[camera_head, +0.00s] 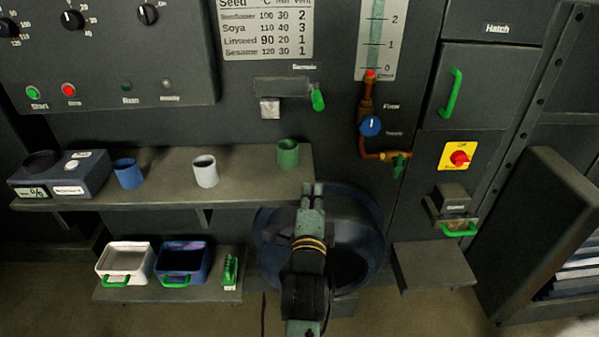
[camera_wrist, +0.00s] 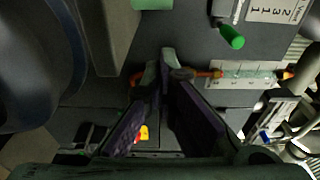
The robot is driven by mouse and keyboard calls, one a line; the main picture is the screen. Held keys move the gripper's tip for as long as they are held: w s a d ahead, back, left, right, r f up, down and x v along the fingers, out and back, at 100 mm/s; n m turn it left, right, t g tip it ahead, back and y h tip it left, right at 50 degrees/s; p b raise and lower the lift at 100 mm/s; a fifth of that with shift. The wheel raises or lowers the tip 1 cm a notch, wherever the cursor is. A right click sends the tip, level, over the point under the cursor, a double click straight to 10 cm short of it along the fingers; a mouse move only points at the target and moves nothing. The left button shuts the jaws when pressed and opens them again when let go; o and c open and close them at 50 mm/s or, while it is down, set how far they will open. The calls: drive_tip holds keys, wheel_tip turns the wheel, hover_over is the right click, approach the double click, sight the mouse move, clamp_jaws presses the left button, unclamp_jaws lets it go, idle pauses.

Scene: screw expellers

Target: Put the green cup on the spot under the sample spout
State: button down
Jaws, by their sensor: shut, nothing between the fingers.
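The green cup (camera_head: 288,153) stands upright near the right end of the grey shelf (camera_head: 245,183). The sample spout (camera_head: 270,108) sticks out of the panel above the shelf, left of the cup, with a green lever (camera_head: 317,98) at its right. The lever also shows in the wrist view (camera_wrist: 230,37). No marked spot is clear on the shelf below the spout. My gripper (camera_head: 312,188) is shut and empty, in front of the shelf's right end and apart from the cup.
A white cup (camera_head: 205,173), a blue cup (camera_head: 128,174) and a scale-like box (camera_head: 62,177) stand on the shelf. White (camera_head: 126,263) and blue (camera_head: 184,263) bins sit below. A large dark-blue drum (camera_head: 368,235) lies behind my arm. The shelf between the white and green cups looks clear.

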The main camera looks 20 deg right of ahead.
sight(288, 155)
drive_tip(key=b+x, duration=0.3)
drive_tip(key=x, duration=0.4)
drive_tip(key=shift+w+d+r, duration=0.1)
drive_tip(key=shift+w+r, duration=0.1)
drive_tip(key=shift+w, duration=0.1)
drive_tip(key=w, duration=0.1)
drive_tip(key=w+a+p, duration=0.1)
drive_tip(key=w, duration=0.1)
drive_tip(key=shift+w, duration=0.2)
drive_tip(key=shift+w+a+f, duration=0.15)
drive_tip(key=shift+w, duration=0.25)
